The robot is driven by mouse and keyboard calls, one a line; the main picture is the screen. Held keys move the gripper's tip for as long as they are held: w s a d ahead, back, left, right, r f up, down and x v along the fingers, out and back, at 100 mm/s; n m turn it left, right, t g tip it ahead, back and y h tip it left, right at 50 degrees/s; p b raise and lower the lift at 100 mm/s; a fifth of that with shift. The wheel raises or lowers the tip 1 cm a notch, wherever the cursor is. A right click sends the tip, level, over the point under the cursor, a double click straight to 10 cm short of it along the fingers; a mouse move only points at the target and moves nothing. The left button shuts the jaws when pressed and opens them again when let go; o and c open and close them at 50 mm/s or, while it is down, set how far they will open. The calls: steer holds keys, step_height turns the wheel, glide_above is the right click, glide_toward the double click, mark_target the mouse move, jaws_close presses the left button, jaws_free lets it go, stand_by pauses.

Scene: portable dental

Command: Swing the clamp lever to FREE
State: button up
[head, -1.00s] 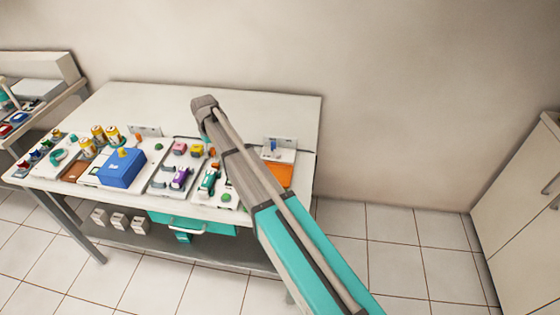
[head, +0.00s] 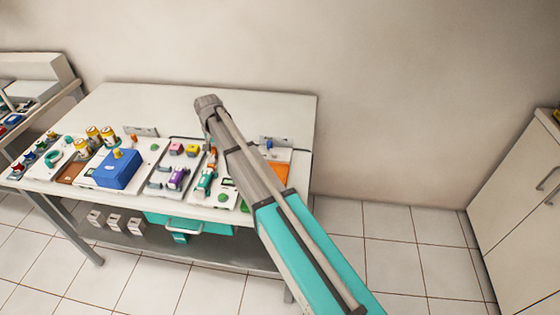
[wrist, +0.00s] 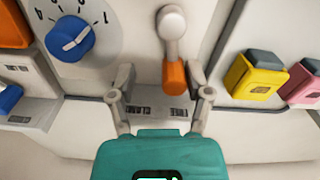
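The clamp lever (wrist: 172,30) is a grey arm with a rounded pivot and an orange grip (wrist: 175,76), seen at the top centre of the wrist view. My gripper (wrist: 159,70) is open. Its two fingers stand apart on either side of the orange grip, which lies nearer the right finger. I cannot tell whether either finger touches it. Small printed labels (wrist: 144,113) on the panel beneath the grip are too small to read. In the head view my arm hides the gripper, and only a small orange piece (head: 212,150) shows beside it.
A blue dial knob (wrist: 70,39) with numbers lies left of the lever in the wrist view. A yellow block (wrist: 257,77) and a pink block (wrist: 303,85) lie to the right.

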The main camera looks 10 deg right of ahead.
steer(key=shift+s+d+m, duration=0.2)
steer(key=shift+d+m, duration=0.15)
steer(key=shift+m, duration=0.65)
step_height(320, 180, up, 14)
steer(key=p, duration=1.4)
steer(key=s+d+f+n+b, duration=0.1)
steer(key=s+d+f+b, duration=0.1)
steer(key=s+d, duration=0.7)
steer(key=s+d+f+n+b, duration=0.1)
steer(key=s+d+f+b, duration=0.2)
steer(key=s+d, duration=0.5)
steer(key=shift+s+d+f+b, duration=0.35)
steer(key=shift+d, duration=0.65)
steer(key=s+d+n, duration=0.2)
steer(key=s+d, duration=0.2)
steer(key=s, duration=0.3)
steer(key=shift+s+d, duration=0.2)
steer(key=shift+d, duration=0.1)
